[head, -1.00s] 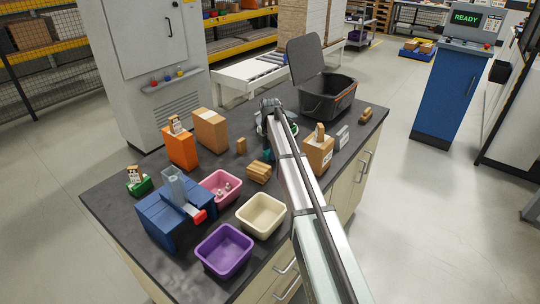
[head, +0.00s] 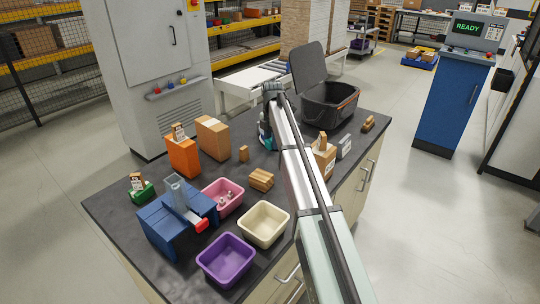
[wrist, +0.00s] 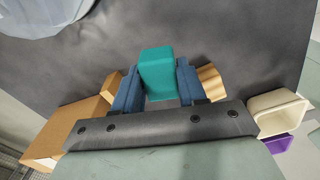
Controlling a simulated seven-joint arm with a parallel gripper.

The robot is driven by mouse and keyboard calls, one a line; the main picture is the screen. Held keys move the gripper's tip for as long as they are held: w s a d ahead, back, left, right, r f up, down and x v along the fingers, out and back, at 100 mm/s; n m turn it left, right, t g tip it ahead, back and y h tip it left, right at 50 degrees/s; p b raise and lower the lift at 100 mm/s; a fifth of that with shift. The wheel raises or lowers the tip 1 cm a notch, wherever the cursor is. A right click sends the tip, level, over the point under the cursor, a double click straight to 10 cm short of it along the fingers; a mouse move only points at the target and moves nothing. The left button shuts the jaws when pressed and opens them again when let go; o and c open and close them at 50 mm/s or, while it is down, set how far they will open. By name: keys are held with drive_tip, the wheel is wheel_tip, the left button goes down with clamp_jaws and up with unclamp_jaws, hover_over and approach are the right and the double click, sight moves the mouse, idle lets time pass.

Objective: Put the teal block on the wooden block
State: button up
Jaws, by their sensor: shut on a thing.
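The teal block (wrist: 158,72) stands between the two blue fingers of my gripper (wrist: 158,88) in the wrist view, and the gripper is shut on it. In the head view my arm hides most of the gripper and block. A small upright wooden block (head: 243,153) stands on the dark bench, left of my gripper. A ridged wooden piece (head: 261,180) lies nearer the camera. In the wrist view the small wooden block (wrist: 112,87) shows left of the fingers and the ridged piece (wrist: 211,81) right of them. The teal block is apart from both.
Orange (head: 182,156) and cardboard (head: 212,137) boxes stand at left. Pink (head: 222,197), cream (head: 264,224) and purple (head: 226,260) bins and a blue fixture (head: 176,220) are in front. A black open bin (head: 330,105) stands behind. A whitish object (wrist: 48,15) shows in the wrist view.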

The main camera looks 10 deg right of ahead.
sight(261, 175)
drive_tip(key=s+a+r+n, duration=0.2)
drive_tip(key=s+a+r, duration=0.1)
drive_tip(key=s, duration=0.3)
drive_tip(key=s+a+r+n, duration=0.1)
drive_tip(key=s+a+r, duration=0.1)
drive_tip(key=s, duration=0.3)
drive_tip(key=shift+a+f, duration=0.15)
drive_tip(key=shift+f, duration=2.2)
drive_tip(key=shift+a+f, duration=0.1)
drive_tip(key=shift+f, duration=2.2)
drive_tip(key=shift+f, duration=0.15)
drive_tip(key=o, duration=1.1)
drive_tip(key=shift+c, duration=0.2)
wheel_tip(261, 175, up, 12)
